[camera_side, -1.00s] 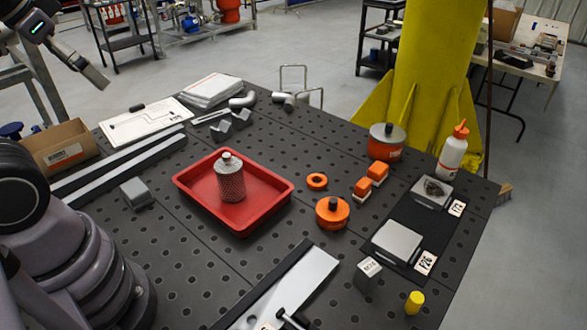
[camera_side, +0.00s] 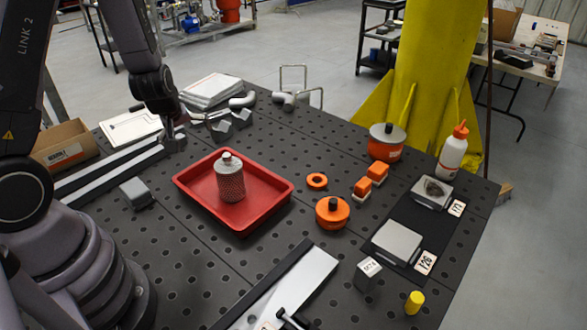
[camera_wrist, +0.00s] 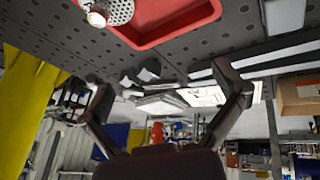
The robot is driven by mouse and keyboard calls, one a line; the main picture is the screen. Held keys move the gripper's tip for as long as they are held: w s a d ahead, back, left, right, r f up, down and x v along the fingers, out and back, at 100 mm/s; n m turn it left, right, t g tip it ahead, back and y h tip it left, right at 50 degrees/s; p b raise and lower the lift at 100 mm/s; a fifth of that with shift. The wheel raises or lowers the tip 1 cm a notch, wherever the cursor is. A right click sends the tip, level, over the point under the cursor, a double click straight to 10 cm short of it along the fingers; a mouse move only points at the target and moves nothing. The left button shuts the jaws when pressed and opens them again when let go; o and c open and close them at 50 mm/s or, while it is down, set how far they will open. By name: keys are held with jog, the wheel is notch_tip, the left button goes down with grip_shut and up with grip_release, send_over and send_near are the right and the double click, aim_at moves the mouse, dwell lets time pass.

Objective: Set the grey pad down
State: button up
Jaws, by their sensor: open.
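No pad is in my gripper. My gripper (camera_side: 174,142) hangs over the back left of the table, near the long bars and left of the red tray. In the wrist view the gripper (camera_wrist: 168,100) has its two fingers wide apart with nothing between them. A small grey block (camera_side: 137,193) lies on the table left of the tray; it also shows at the top right of the wrist view (camera_wrist: 290,15). A flat grey square (camera_side: 397,241) lies on a black mat (camera_side: 408,215) at the right. I cannot tell which is the grey pad.
The red tray (camera_side: 275,207) holds a grey knurled cylinder (camera_side: 231,184). Long bars (camera_side: 110,172), grey angled blocks (camera_side: 222,130) and a cardboard box (camera_side: 66,146) are around the gripper. Orange parts (camera_side: 332,212) stand right of the tray. Table between block and front bar is clear.

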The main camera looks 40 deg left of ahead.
jog(key=s+a+f+n+g+y, duration=0.25)
jog(key=s+a+f, duration=0.25)
jog(key=f, duration=0.3)
jog(key=n+g+y, duration=0.2)
jog(key=y, duration=0.1)
send_near(134, 187)
jog(key=x, duration=0.4)
jog(key=shift+a+f, duration=0.2)
jog(key=shift+f, duration=0.2)
jog(key=shift+a+f, duration=0.2)
jog(key=shift+a, duration=0.05)
jog(key=x, duration=0.7)
jog(key=shift+r, duration=0.1)
jog(key=shift+c, duration=0.3)
jog(key=c, duration=1.2)
